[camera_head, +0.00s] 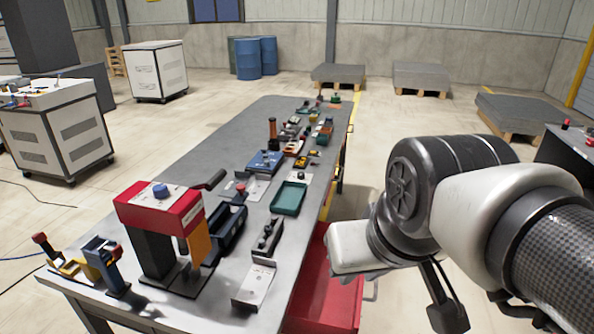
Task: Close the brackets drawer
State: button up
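A red drawer (326,308) sticks out from under the right side of the grey workbench, near the bottom of the picture.
The workbench (220,135) carries a red press (158,208), a teal tray (289,198) and several small tools. White cabinets (60,125) stand left, blue barrels (249,60) and pallets (420,77) at the back. A dark table (570,148) stands at the right.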

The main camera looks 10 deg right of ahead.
aim_at(319, 306)
jog(key=l+u, duration=0.1)
jog(key=l, duration=0.55)
jog(key=k+l, duration=0.1)
jog(key=l, duration=0.5)
jog(key=i+l+z, duration=0.15)
jog(key=z, duration=0.2)
jog(key=i+z, duration=0.35)
jog(key=k+l, duration=0.05)
